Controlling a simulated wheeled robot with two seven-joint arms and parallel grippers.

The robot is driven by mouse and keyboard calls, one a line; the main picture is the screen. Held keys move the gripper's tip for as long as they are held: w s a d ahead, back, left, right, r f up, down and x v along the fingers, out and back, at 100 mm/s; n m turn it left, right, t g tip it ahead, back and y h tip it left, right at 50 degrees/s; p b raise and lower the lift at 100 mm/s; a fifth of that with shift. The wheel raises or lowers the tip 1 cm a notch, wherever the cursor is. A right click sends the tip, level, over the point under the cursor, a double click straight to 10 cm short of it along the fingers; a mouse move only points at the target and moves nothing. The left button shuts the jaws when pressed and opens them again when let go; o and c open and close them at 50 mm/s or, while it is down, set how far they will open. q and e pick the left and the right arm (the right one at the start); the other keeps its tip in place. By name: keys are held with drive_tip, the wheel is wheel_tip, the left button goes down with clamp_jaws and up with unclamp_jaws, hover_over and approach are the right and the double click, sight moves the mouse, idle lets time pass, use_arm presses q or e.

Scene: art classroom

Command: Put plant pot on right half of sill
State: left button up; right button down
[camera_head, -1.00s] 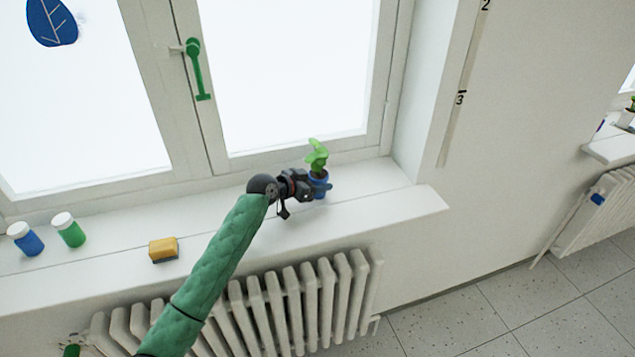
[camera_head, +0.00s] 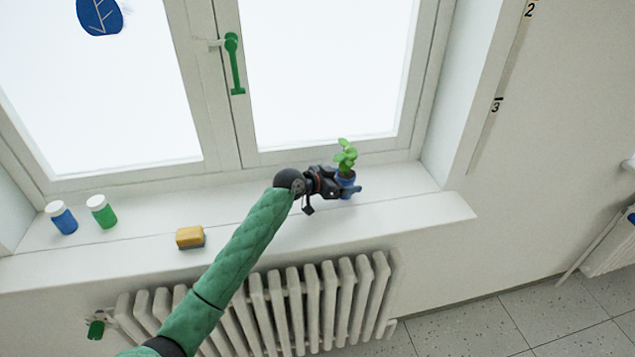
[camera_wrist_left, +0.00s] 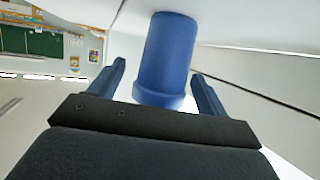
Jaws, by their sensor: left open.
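The blue plant pot (camera_head: 346,183) with a green leafy plant (camera_head: 345,157) stands upright on the right half of the white sill (camera_head: 420,208). My left gripper (camera_head: 350,189) is at the pot, its arm reaching in from the left. In the left wrist view the blue pot (camera_wrist_left: 166,60) is between the two open fingers (camera_wrist_left: 160,88), with a visible gap on each side. The plant's leaves do not show in the wrist view. My right gripper is not in view.
A yellow sponge (camera_head: 190,236) lies on the sill to the left, with a blue jar (camera_head: 62,218) and a green jar (camera_head: 101,212) further left. The window stands behind the sill and a radiator (camera_head: 320,305) below it. The sill right of the pot is clear.

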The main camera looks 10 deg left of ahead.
use_arm(q)
drive_tip(key=shift+s+a+f, duration=0.1)
drive_tip(key=shift+s+a, duration=0.15)
drive_tip(key=shift+a, duration=0.15)
drive_tip(key=shift+b+v, duration=0.5)
drive_tip(key=shift+v, duration=0.35)
drive_tip(key=b+v, duration=0.2)
drive_tip(key=v, duration=0.5)
drive_tip(key=shift+s+a+b, duration=0.1)
drive_tip(key=shift+a+b, duration=0.05)
drive_tip(key=shift+b, duration=0.2)
drive_tip(key=shift+v, duration=0.85)
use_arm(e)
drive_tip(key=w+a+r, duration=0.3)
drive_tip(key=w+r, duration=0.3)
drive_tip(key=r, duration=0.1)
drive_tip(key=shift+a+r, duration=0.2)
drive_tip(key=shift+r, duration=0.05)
